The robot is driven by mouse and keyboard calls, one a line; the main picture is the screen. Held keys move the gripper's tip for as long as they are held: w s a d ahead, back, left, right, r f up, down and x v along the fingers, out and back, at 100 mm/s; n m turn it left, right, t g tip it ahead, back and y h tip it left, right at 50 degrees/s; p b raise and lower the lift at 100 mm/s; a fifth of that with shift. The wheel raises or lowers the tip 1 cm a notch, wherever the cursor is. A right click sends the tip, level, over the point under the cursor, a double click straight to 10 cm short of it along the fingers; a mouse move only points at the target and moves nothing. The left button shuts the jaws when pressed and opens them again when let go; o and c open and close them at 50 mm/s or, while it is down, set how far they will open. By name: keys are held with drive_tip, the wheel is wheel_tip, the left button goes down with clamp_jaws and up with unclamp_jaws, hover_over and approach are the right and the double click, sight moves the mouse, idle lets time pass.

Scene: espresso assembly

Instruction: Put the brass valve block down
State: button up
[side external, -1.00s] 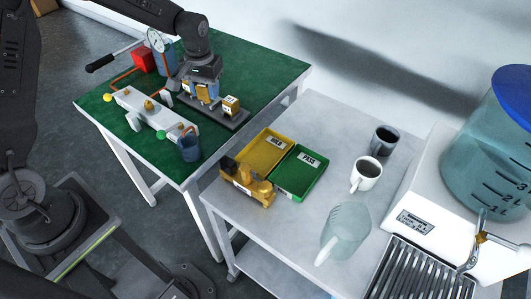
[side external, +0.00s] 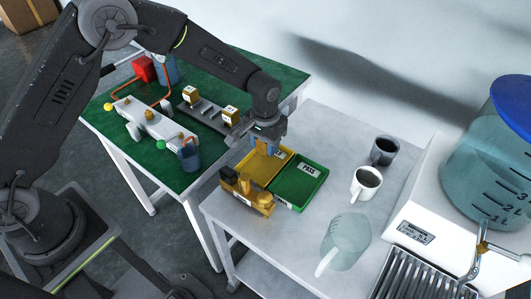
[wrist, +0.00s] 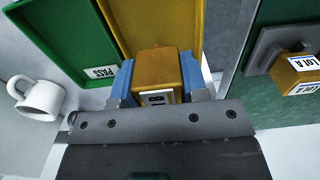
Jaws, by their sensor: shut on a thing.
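My gripper (wrist: 157,84) is shut on a brass valve block (wrist: 158,66), with blue fingers on both sides of it. A white label with dark marks shows on the block. In the side view my gripper (side external: 268,142) is at the back end of the yellow tray (side external: 240,174), and the block is mostly hidden there. In the wrist view the block overlaps the near end of the yellow tray (wrist: 192,22); I cannot tell its height above it. The green tray (side external: 300,184), labelled PASS, lies beside it; both trays look empty where visible.
Two brass blocks (side external: 190,94) (side external: 230,116) stand in the dark rack (side external: 209,113) on the green table. A brass assembly (side external: 246,192) sits at the yellow tray's front. A white mug (side external: 366,183), dark cup (side external: 384,150) and clear jug (side external: 346,242) stand to the right.

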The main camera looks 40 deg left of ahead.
sight(265, 154)
drive_tip(key=shift+f, duration=2)
drive_tip(key=shift+f, duration=0.2)
drive_tip(key=o, duration=1.2)
